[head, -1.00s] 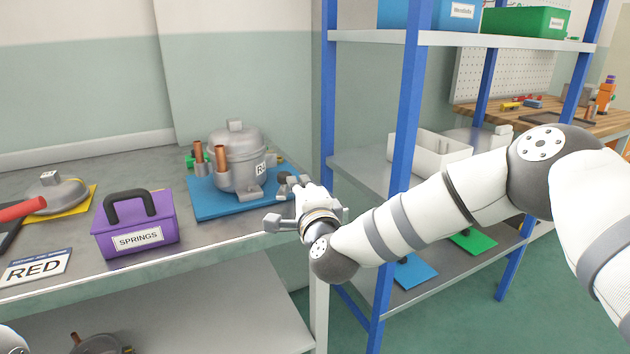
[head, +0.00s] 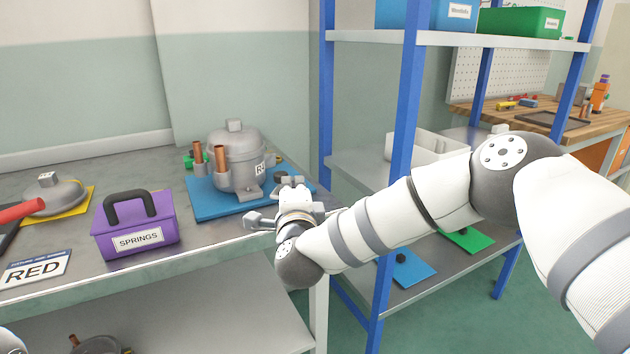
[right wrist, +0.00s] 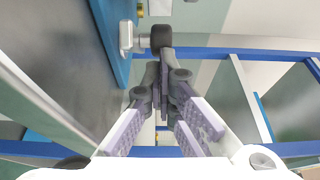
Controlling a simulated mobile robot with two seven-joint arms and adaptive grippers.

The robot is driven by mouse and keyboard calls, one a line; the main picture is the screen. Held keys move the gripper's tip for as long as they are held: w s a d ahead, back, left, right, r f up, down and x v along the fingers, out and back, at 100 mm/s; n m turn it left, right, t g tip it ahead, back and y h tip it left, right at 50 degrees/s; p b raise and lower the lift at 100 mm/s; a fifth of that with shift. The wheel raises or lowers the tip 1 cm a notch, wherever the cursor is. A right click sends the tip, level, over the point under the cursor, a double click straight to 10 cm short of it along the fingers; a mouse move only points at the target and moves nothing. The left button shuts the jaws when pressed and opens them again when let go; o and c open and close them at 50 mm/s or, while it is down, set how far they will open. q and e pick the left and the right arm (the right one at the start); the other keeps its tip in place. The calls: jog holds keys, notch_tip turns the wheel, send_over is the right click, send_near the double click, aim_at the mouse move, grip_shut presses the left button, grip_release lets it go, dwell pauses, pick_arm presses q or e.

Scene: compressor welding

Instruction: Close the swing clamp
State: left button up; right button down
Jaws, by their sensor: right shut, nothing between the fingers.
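The grey compressor (head: 238,158) stands upright on a blue base plate (head: 215,207) on the table, copper tubes at its left. The swing clamp is partly hidden at the plate's right side. Its dark round end (head: 281,176) shows just beyond my right gripper (head: 291,183). In the right wrist view the clamp's black end (right wrist: 161,38) and grey metal part (right wrist: 127,38) lie beside the blue plate edge (right wrist: 112,35). My right gripper (right wrist: 165,65) is shut and empty, its tips close to the black end. I cannot tell whether they touch.
A purple SPRINGS box (head: 135,225) stands left of the plate. A grey lid-like part on a yellow plate (head: 85,196) lies farther left. A shelf with a blue post (head: 402,150) stands close to my right arm. Bare tabletop (head: 200,240) lies in front of the plate.

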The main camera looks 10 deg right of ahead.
aim_at(280, 181)
pick_arm(q)
jog(key=shift+s+a+f+b, duration=0.3)
jog(key=shift+a+f+b, duration=0.05)
jog(key=shift+f+b, duration=0.15)
pick_arm(e)
jog(key=shift+w+a+m+g+h, duration=0.1)
jog(key=shift+a+m+g+h, duration=0.25)
jog(key=shift+a+m+h, duration=0.6)
jog(key=shift+w+a+m+g+h, duration=0.1)
jog(key=shift+m+g+h, duration=0.4)
jog(key=shift+h, duration=0.95)
pick_arm(q)
jog(key=shift+a+f, duration=0.15)
jog(key=shift+a, duration=0.1)
pick_arm(e)
jog(key=shift+w+a+m+g+h, duration=0.1)
jog(key=shift+a+m+g+h, duration=0.25)
jog(key=shift+m+h, duration=0.45)
pick_arm(q)
jog(key=shift+a, duration=0.15)
pick_arm(e)
jog(key=shift+w+a, duration=0.1)
jog(key=shift+a, duration=0.15)
jog(key=shift+d, duration=0.1)
dwell(0.4)
